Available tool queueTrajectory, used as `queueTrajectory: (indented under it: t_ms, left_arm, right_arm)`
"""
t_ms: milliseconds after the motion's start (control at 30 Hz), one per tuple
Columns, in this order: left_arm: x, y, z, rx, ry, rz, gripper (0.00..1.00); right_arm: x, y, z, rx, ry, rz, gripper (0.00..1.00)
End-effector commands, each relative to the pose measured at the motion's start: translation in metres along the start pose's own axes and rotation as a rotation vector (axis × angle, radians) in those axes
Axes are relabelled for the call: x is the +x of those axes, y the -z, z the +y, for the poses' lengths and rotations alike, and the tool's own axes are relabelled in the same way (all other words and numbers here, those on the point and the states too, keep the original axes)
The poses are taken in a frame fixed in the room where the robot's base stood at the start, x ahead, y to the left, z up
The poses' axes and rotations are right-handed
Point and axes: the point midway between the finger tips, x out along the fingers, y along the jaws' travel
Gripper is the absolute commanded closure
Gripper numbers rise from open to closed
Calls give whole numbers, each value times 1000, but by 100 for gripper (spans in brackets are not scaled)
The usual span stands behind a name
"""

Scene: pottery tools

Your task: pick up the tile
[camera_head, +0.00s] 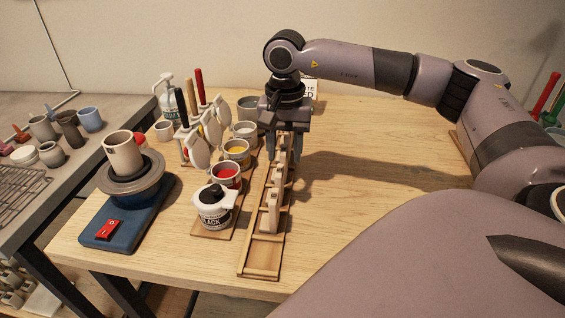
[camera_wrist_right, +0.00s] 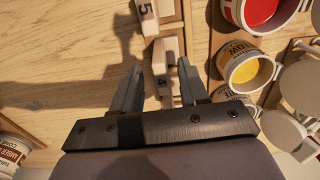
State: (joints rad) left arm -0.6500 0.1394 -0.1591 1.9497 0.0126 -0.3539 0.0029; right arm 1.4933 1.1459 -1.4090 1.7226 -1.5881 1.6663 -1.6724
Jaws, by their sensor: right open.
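Several pale upright test tiles stand in a long wooden rack (camera_head: 259,264) on the table. The nearest tile (camera_head: 272,211) is toward the rack's front end. In the right wrist view, one tile is marked 5 (camera_wrist_right: 148,17) and another is marked 4 (camera_wrist_right: 161,57). My right gripper (camera_head: 283,158) points down over the rack, open. In the right wrist view its fingers (camera_wrist_right: 159,66) are on either side of the tile marked 4, and I cannot tell whether they touch it. My left gripper is out of view.
Left of the rack are a black glaze jar (camera_head: 213,207), a red glaze cup (camera_head: 227,176), a yellow glaze cup (camera_head: 237,151) and a tool holder (camera_head: 186,153). A pottery wheel with a mug (camera_head: 123,153) stands further left. The table (camera_head: 350,200) right of the rack is clear.

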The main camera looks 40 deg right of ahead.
Motion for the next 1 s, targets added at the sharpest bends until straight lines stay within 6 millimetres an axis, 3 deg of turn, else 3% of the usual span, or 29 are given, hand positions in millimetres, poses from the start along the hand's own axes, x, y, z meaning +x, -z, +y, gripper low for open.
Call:
queueTrajectory:
  t_ms: [200,467,600,1000]
  left_arm:
    - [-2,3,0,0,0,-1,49]
    - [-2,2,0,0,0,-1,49]
    - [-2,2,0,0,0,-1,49]
    - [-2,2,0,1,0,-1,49]
  right_arm:
    - [27,-1,-1,1,-1,0,56]
    - [30,-1,-1,1,1,0,56]
    - [30,-1,-1,1,1,0,99]
    - [27,-1,-2,2,2,1,100]
